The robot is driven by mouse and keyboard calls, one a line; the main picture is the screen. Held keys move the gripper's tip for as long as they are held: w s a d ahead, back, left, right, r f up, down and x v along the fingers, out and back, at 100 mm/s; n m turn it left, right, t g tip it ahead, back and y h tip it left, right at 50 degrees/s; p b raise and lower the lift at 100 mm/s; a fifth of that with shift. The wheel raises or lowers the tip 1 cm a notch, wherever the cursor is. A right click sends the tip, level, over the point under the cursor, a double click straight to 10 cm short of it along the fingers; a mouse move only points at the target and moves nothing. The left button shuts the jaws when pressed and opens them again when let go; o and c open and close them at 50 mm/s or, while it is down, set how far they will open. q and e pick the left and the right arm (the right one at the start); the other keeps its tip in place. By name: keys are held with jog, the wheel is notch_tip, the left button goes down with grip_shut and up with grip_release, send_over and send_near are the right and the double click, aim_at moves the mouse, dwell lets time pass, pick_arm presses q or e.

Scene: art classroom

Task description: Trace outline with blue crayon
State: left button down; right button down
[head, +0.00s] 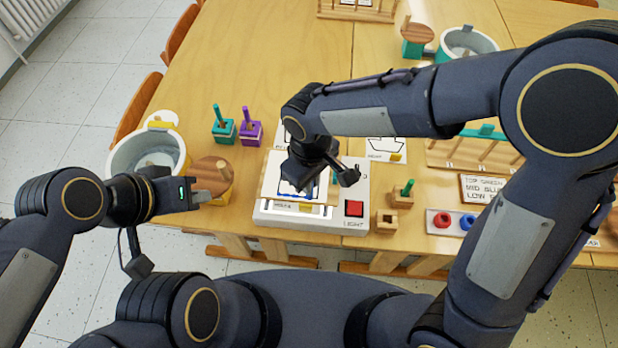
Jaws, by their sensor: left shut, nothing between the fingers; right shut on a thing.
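A white light box (262,217) with a red button (354,208) sits near the table's front edge. A sheet of paper (322,188) lies on it, with blue lines (290,192) showing on the paper. My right gripper (297,186) is over this sheet, pointing down, and is shut on the blue crayon. My wrist hides the crayon and much of the drawing, so I cannot tell whether the tip touches the paper. My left gripper (197,194) is shut and empty, left of the light box by a round wooden lid (211,174).
A white pot (118,160) stands behind my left gripper. The table's back left is clear.

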jog(key=shift+d, duration=0.65)
jog(key=shift+w+d, duration=0.15)
jog(key=shift+d, duration=0.05)
dwell(0.6)
jog(key=shift+w, duration=0.15)
jog(key=shift+w, duration=0.3)
jog(key=shift+w+p, duration=0.4)
jog(key=shift+w, duration=1.4)
dwell(1.4)
jog(key=shift+w, duration=0.3)
dwell(0.4)
jog(key=shift+w+a+p, duration=0.35)
jog(key=shift+w+a, duration=0.4)
jog(key=shift+a, duration=0.3)
dwell(1.1)
